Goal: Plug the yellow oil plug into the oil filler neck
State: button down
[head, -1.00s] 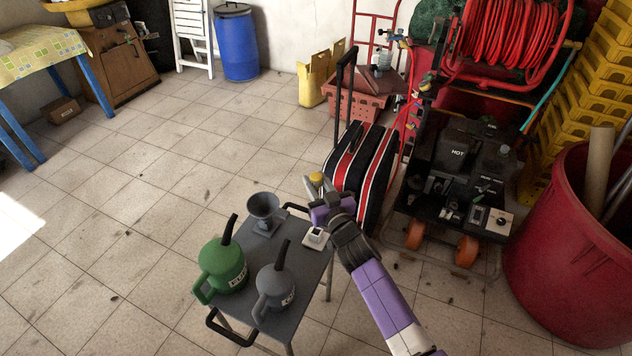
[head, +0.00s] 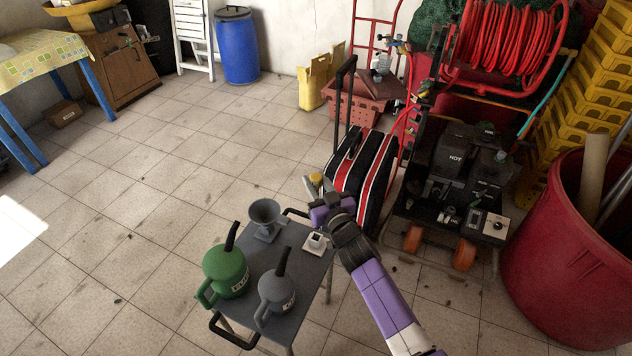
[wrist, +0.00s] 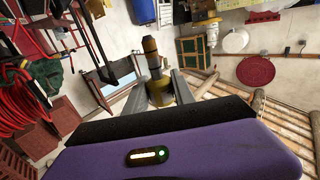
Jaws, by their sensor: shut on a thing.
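The yellow oil plug (head: 316,179) is held up at the end of my arm, above the far right end of the small grey cart. My gripper (head: 313,189) is shut on it. In the wrist view the plug (wrist: 158,88) stands between the two grey fingers, with a dark, ringed tip pointing away from the palm. A machine with black housings (head: 465,160) and orange wheels stands to the right of my gripper. I cannot make out the oil filler neck clearly in either view.
The grey cart (head: 292,262) carries a green can (head: 226,272), a grey can (head: 275,293), a funnel (head: 266,217) and a small white block. A striped trolley bag (head: 366,180) stands just behind my gripper. A red barrel (head: 565,255) is at right.

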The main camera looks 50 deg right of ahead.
jog(key=shift+r+p, duration=1)
jog(key=shift+r, duration=0.15)
